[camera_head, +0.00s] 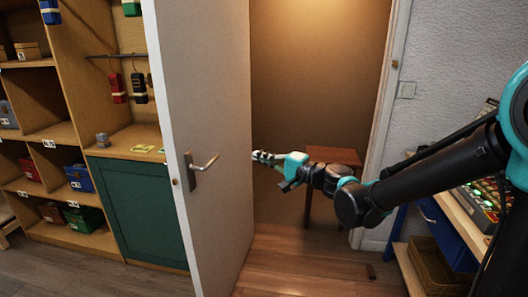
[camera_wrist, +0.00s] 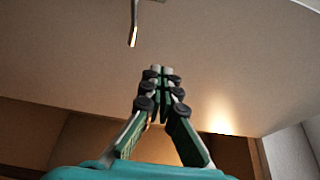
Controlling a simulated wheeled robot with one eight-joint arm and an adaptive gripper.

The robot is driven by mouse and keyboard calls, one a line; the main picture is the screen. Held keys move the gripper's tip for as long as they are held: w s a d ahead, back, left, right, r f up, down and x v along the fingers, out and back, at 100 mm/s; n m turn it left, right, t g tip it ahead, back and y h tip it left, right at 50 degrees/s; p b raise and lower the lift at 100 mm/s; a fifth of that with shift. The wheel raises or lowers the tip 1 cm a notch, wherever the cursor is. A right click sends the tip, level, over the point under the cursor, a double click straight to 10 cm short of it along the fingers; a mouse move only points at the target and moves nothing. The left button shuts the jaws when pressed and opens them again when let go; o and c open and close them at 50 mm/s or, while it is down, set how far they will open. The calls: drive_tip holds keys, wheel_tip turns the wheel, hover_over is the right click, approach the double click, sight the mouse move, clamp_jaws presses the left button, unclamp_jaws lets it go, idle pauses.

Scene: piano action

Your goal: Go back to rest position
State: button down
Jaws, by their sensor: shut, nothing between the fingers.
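The pale door face (camera_wrist: 225,65) fills much of that view beyond the fingers. A metal handle (camera_wrist: 133,28) hangs at the top, apart from the fingertips. The lever handle (camera_head: 203,163) on the near face also shows in the head view. I cannot tell whether a fingertip touches the door.
The doorway opens on a brown wall (camera_head: 315,80) and a small wooden table (camera_head: 333,155). Shelves (camera_head: 50,133) and a green cabinet (camera_head: 135,205) stand left of the door. A workbench with a button panel (camera_head: 485,203) is close under my arm on the right.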

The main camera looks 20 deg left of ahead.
drive_tip(key=d+f+n+t+h, duration=0.15)
drive_tip(key=d+f+h, duration=0.5)
drive_tip(key=d, duration=0.65)
drive_tip(key=d+f+n+h, duration=0.2)
drive_tip(key=d+f+h, duration=0.1)
drive_tip(key=d+f, duration=0.9)
drive_tip(key=s+d+f+h, duration=0.2)
drive_tip(key=d, duration=0.6)
drive_tip(key=s+d+f+h, duration=0.2)
drive_tip(key=s+d+h, duration=0.1)
drive_tip(key=d, duration=0.6)
drive_tip(key=s+d+f+m+g+h, duration=0.1)
drive_tip(key=s+d+f+h, duration=0.2)
drive_tip(key=d, duration=0.5)
drive_tip(key=shift+d, duration=0.3)
drive_tip(key=shift+a, duration=0.1)
